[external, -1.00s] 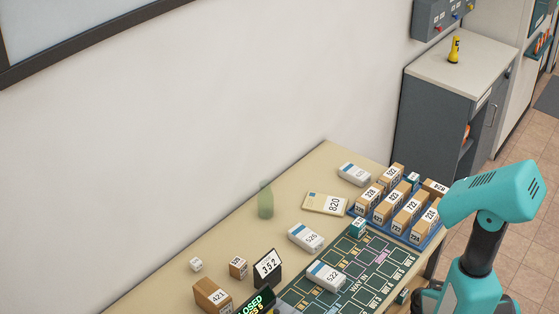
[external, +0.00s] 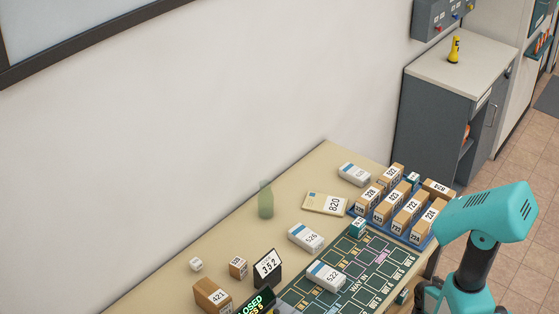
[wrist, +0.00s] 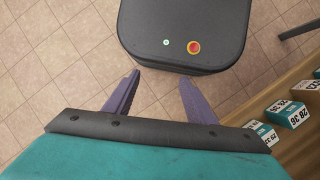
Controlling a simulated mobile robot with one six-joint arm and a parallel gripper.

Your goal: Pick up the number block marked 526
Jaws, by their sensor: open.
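The block marked 526 (external: 305,238) is white with a blue band and lies flat on the table, just left of the dark green mat. It stands apart from its neighbours. My gripper (wrist: 155,98) shows in the wrist view with its two purple fingers apart and nothing between them. It is over the tiled floor and my own base, away from the table. In the external view the gripper itself is hidden; my teal arm is at the lower right, well to the right of block 526.
A similar white block marked 522 (external: 325,276) lies on the mat (external: 375,280). A card marked 820 (external: 325,203), a green bottle (external: 265,200) and a stand marked 352 (external: 267,268) are nearby. A blue tray (external: 419,243) of brown blocks is at the table's right end.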

